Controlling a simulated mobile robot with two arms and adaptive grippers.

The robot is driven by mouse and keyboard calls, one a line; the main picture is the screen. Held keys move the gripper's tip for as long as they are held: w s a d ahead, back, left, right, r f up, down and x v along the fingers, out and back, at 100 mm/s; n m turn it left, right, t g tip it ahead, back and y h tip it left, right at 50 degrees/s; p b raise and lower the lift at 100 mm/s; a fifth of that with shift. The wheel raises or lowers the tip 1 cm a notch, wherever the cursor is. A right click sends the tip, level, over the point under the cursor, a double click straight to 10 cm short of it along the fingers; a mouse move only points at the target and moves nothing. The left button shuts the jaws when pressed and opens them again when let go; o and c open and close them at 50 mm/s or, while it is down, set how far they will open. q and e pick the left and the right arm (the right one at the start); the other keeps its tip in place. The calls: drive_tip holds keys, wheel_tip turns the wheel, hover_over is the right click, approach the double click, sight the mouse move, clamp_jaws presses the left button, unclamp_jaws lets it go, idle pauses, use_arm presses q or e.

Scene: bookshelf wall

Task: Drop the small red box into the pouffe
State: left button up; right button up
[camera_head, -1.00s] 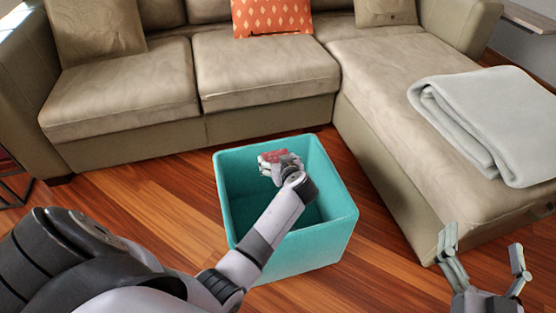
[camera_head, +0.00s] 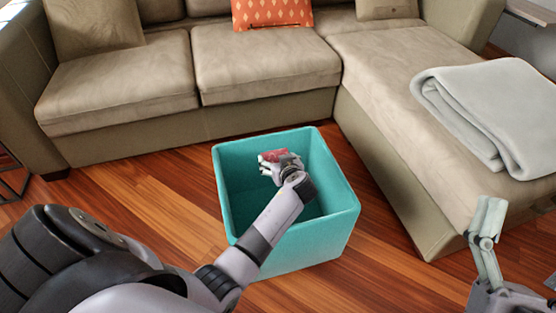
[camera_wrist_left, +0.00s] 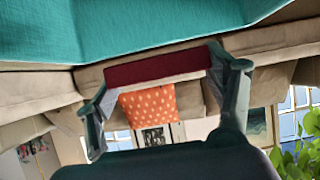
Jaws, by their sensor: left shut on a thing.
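The small red box (camera_head: 271,156) is held in my left gripper (camera_head: 279,163). In the left wrist view the dark red box (camera_wrist_left: 157,66) spans between the two fingers of this gripper. The pouffe (camera_head: 290,248) is a teal, open-topped cube on the floor. My left forearm crosses its near rim, and the gripper with the box shows within its opening; the exact height is hard to tell. The pouffe's teal side (camera_wrist_left: 120,30) fills the top of the left wrist view. My right gripper (camera_head: 520,250) is open and empty at the right edge, partly cut off.
A beige sectional sofa (camera_head: 130,85) stands behind and right of the pouffe. An orange patterned pillow (camera_head: 272,14) and a folded grey blanket (camera_head: 490,110) lie on it. Bare wooden floor (camera_head: 130,200) shows left of the pouffe.

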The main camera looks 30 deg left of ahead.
use_arm(q)
drive_tip(key=o, duration=1.3)
drive_tip(key=v, duration=0.7)
drive_tip(key=shift+s+d+r, duration=0.1)
drive_tip(key=shift+s+d, duration=0.1)
